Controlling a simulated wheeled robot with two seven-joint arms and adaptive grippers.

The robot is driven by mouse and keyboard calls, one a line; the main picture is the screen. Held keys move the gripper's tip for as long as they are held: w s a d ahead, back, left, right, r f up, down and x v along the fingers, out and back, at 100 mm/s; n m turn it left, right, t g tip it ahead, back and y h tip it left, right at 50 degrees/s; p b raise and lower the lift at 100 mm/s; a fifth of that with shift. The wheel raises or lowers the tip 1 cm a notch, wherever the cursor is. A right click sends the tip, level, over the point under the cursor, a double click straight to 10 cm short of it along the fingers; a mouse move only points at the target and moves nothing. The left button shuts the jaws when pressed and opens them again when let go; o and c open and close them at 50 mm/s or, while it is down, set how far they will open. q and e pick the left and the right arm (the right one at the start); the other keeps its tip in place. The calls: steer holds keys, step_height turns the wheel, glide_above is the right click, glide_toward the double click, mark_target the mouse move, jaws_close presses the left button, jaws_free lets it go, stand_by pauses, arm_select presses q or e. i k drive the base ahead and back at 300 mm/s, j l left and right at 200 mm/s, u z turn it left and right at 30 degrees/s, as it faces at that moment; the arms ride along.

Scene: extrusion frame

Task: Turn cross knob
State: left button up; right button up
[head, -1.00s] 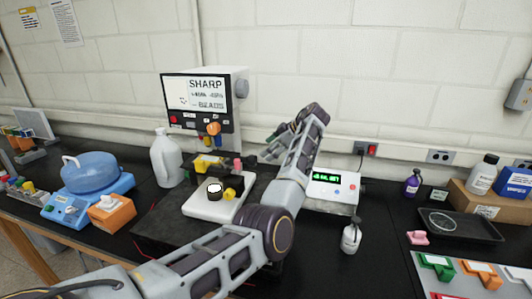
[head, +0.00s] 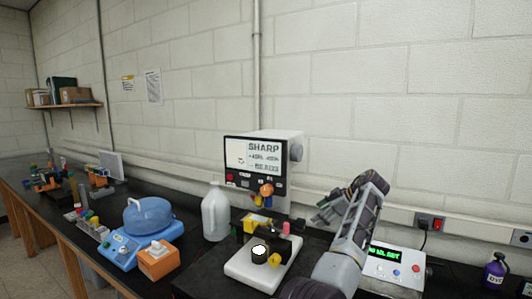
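No knob can be clearly made out as cross-shaped. A white-and-black box marked SHARP (head: 253,155) stands against the wall, with a round grey knob (head: 296,152) on its right side and small coloured controls on its front. An orange knob-like part (head: 266,190) sits at its lower front. A white device (head: 248,270) in front of it carries a white-topped dark cylinder (head: 259,254) and a yellow knob (head: 275,259). My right gripper is out of view.
A white jug (head: 215,213) stands left of the box. A device with a green display (head: 392,262) is right of my arm; a purple bottle (head: 495,271) is at far right.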

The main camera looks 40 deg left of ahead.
mark_target(274, 260)
steer(key=k+l, duration=0.3)
steer(key=k, duration=0.15)
steer(key=k+l+u, duration=0.1)
steer(key=k+l, duration=0.25)
steer(key=i+j+u, duration=0.15)
steer(key=i+u, duration=0.25)
steer(key=i+j+u, duration=0.15)
steer(key=u, duration=0.25)
steer(key=i+u, duration=0.4)
steer(key=k+l, duration=0.05)
steer(key=k, duration=0.05)
